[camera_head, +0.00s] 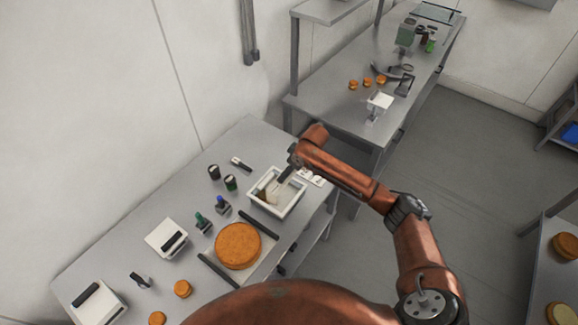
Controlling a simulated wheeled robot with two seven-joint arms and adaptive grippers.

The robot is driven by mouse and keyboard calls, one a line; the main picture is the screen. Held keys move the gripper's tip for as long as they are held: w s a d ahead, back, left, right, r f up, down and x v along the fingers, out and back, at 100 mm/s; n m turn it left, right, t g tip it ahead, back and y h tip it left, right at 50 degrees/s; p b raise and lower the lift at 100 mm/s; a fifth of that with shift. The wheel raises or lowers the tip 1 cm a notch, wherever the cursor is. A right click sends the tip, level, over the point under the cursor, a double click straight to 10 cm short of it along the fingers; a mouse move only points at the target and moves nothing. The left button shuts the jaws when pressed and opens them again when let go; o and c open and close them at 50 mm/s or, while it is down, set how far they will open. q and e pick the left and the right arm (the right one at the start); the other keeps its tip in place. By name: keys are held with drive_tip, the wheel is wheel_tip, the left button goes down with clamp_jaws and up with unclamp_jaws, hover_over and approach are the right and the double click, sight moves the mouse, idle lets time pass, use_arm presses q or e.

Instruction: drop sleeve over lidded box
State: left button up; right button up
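A white box with a black bar on top (165,239) sits on the near grey table. A similar white box with a black bar (99,303) is at the table's front left corner. I cannot tell which is the lidded box, and I cannot clearly make out a sleeve. A white open-topped tray (297,204) stands near the table's right end, with a pale upright piece inside. My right gripper (284,176) is over this tray, its dark fingers pointing down; whether it holds anything is too small to tell. My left gripper is not in view.
A large orange-brown round (238,246) lies between dark bars. Small rounds (182,288), dark cups (214,172) and small bottles (202,222) stand around it. A back table (335,100) holds more small items, including a white piece on a stand (380,101).

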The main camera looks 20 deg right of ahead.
sight(289, 177)
drive_tip(key=shift+r+p, duration=0.2)
drive_tip(key=shift+p, duration=0.1)
drive_tip(key=shift+f, duration=0.85)
wheel_tip(289, 177, down, 2)
drive_tip(key=shift+f, duration=0.1)
wheel_tip(289, 177, down, 3)
drive_tip(key=b, duration=0.2)
drive_tip(key=shift+b, duration=0.35)
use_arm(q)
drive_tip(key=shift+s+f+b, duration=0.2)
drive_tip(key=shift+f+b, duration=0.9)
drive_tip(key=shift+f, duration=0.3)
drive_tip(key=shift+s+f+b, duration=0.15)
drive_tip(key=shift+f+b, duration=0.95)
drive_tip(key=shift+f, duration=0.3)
use_arm(e)
drive_tip(key=shift+f, duration=3.75)
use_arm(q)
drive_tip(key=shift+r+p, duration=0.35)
